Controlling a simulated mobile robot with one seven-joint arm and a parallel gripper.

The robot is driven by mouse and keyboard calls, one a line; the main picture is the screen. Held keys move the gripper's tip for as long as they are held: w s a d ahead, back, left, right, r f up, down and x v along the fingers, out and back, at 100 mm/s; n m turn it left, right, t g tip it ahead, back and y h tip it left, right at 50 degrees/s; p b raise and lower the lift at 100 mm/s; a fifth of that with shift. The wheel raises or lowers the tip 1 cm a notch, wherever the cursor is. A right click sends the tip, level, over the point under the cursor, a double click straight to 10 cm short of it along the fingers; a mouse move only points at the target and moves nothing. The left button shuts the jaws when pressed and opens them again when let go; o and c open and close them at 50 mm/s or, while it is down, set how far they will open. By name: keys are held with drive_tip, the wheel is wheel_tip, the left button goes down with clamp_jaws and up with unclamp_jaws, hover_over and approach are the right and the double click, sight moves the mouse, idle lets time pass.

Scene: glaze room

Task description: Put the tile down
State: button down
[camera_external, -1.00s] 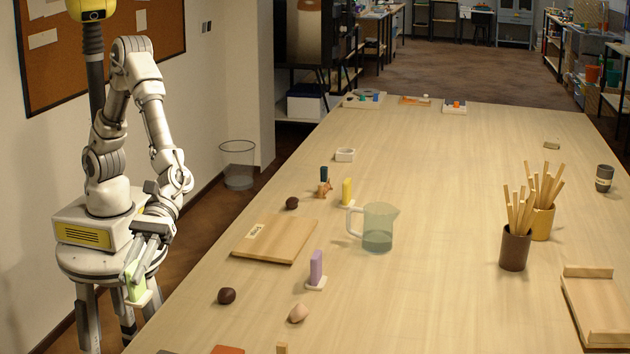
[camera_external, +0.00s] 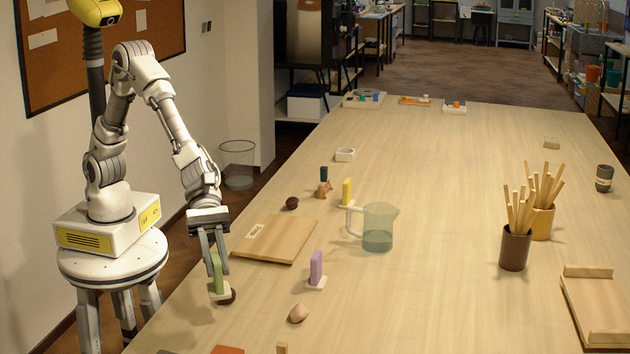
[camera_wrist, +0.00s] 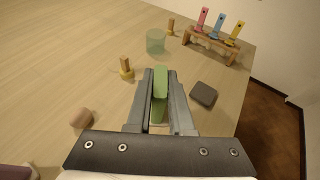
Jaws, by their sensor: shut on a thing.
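My gripper (camera_external: 216,262) is shut on a green tile (camera_external: 217,275) with a pale foot at its lower end. I cannot tell whether the foot touches the table. In the wrist view the green tile (camera_wrist: 160,88) stands between both fingers of my gripper (camera_wrist: 160,100). A purple tile (camera_external: 316,266) on a pale foot stands to the right, and a yellow tile (camera_external: 347,191) stands farther back.
A wooden board (camera_external: 276,240) lies just behind my gripper. A clear jug (camera_external: 379,228) and two cups of sticks (camera_external: 515,248) stand to the right. A tan lump (camera_external: 298,313) lies near the front. The wrist view shows a dark square block (camera_wrist: 204,94) right of the tile.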

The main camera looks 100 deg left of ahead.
drive_tip(key=w+a+n+t+y+b, duration=0.2)
drive_tip(key=w+a+n+t+y, duration=0.4)
drive_tip(key=w+a, duration=1.15)
drive_tip(key=w+a+r+n+y+b, duration=0.1)
drive_tip(key=w+a+n+y, duration=0.25)
drive_tip(key=a, duration=0.55)
drive_tip(key=w+a+r+n+y, duration=0.2)
drive_tip(key=w+a+n+y, duration=0.15)
drive_tip(key=a, duration=0.55)
drive_tip(key=s+a+f+n+g+y+b, duration=0.1)
drive_tip(key=a+n+g+y+b, duration=0.2)
drive_tip(key=a, duration=0.7)
drive_tip(key=s+a+f+n+y+b, duration=0.15)
drive_tip(key=a+n+y, duration=0.3)
drive_tip(key=a, duration=0.45)
drive_tip(key=shift+y, duration=0.25)
drive_tip(key=shift+s+a+f+b, duration=0.2)
drive_tip(key=shift+f+b, duration=0.55)
drive_tip(key=shift+f, duration=0.75)
drive_tip(key=shift+s+a+f+b, duration=0.15)
drive_tip(key=shift+f+b, duration=0.55)
drive_tip(key=shift+f, duration=0.8)
drive_tip(key=shift+s+a+f+b, duration=0.15)
drive_tip(key=shift+f+b, duration=0.6)
drive_tip(key=shift+f, duration=0.75)
drive_tip(key=shift+w, duration=0.1)
